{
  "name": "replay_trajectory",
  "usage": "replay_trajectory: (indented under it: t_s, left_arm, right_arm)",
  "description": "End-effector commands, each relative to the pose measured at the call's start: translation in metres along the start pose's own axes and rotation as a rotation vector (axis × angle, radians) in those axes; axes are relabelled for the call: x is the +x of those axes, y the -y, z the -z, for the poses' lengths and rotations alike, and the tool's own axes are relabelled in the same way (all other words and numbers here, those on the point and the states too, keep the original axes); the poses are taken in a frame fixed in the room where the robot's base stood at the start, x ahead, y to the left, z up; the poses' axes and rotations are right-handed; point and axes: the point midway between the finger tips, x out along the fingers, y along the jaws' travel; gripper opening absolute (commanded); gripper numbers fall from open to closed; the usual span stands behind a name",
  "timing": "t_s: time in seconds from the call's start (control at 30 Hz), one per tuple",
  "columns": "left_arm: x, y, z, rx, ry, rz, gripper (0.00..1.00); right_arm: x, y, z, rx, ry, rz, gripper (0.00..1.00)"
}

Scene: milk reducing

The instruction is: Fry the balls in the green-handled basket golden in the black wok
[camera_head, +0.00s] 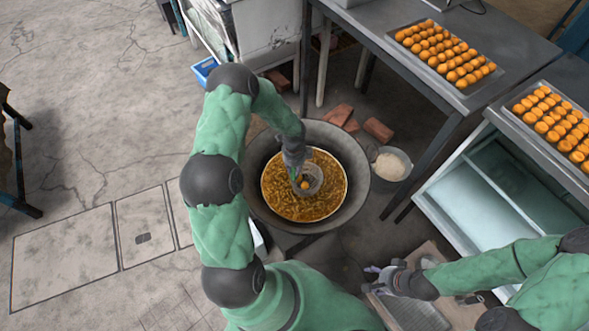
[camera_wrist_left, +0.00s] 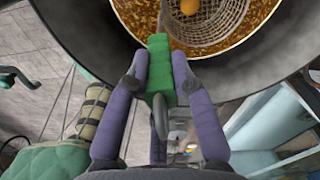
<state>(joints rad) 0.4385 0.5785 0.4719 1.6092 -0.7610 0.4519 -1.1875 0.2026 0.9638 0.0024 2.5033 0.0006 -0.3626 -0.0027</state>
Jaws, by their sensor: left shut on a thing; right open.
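The black wok (camera_head: 268,208) sits low on the floor, filled with bubbling brown oil (camera_head: 325,206). My left gripper (camera_head: 293,162) is shut on the green handle (camera_wrist_left: 158,75) of a wire basket. The basket (camera_head: 311,179) is over the oil inside the wok; I cannot tell how deep it sits. An orange-golden ball (camera_head: 304,185) shows in it, and the ball also shows in the left wrist view (camera_wrist_left: 189,7). My right gripper (camera_head: 375,279) is open at the lower right, above a wooden surface, apart from the wok.
Two trays of orange balls (camera_head: 466,80) (camera_head: 536,132) rest on tables at the right. A bucket with pale contents (camera_head: 391,165) stands right of the wok. Bricks (camera_head: 378,130) lie behind it. A white cabinet (camera_head: 480,205) stands at the right.

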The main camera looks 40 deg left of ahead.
Motion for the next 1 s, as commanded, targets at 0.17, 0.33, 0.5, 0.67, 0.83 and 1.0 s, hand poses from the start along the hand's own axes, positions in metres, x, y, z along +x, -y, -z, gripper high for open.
replay_trajectory:
  t_s: [0.17, 0.33, 0.5, 0.67, 0.83, 1.0]
  left_arm:
    - [-0.019, 0.001, 0.0, 0.001, 0.001, 0.002, 0.0]
    - [-0.033, 0.001, 0.0, 0.001, 0.0, 0.003, 0.0]
    - [-0.047, 0.001, 0.0, 0.0, 0.0, 0.003, 0.0]
    - [-0.06, 0.001, 0.001, 0.0, 0.0, 0.003, 0.0]
    - [-0.074, 0.001, 0.001, 0.0, 0.0, 0.003, 0.0]
    - [-0.088, 0.001, 0.001, 0.0, 0.001, 0.003, 0.0]
  right_arm:
    - [-0.013, 0.005, -0.001, 0.0, 0.0, 0.0, 0.59]
    - [-0.023, 0.008, -0.001, 0.0, 0.0, 0.0, 0.59]
    - [-0.033, 0.012, -0.001, 0.0, 0.0, 0.0, 0.59]
    - [-0.043, 0.015, -0.002, 0.0, 0.0, 0.0, 0.59]
    - [-0.053, 0.019, -0.002, 0.0, 0.0, 0.0, 0.59]
    - [-0.062, 0.022, -0.002, 0.0, 0.0, 0.0, 0.59]
